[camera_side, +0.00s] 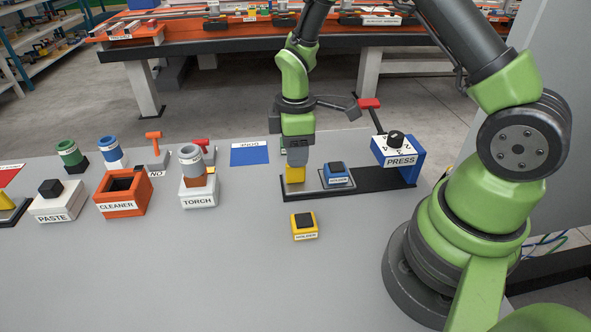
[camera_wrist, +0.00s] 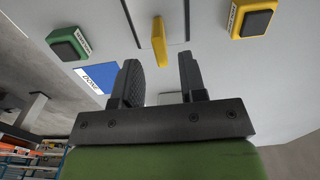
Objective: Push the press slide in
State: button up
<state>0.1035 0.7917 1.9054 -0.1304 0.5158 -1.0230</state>
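The press (camera_side: 400,152) is a white labelled block with a black knob on a blue bracket, at the right end of a black base rail (camera_side: 385,180). On the rail is the slide, a flat grey plate (camera_side: 313,182) carrying a blue holder (camera_side: 338,175), left of the press. A yellow handle (camera_side: 295,175) stands at the slide's left end. My gripper (camera_side: 297,157) points down, over or just behind this handle. In the wrist view my gripper (camera_wrist: 160,78) has its fingers apart with nothing between them. The yellow handle (camera_wrist: 159,42) shows just beyond the fingertips.
A yellow holder (camera_side: 305,226) sits in front of the rail; it also shows in the wrist view (camera_wrist: 253,17). A green holder (camera_wrist: 68,43) and blue DONE mat (camera_side: 250,154) lie behind. Torch (camera_side: 198,187), cleaner (camera_side: 122,194) and paste (camera_side: 58,205) stations stand left. The front table is clear.

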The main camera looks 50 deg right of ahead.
aim_at(295, 182)
notch_tip(295, 182, down, 6)
jog(key=shift+r, duration=0.25)
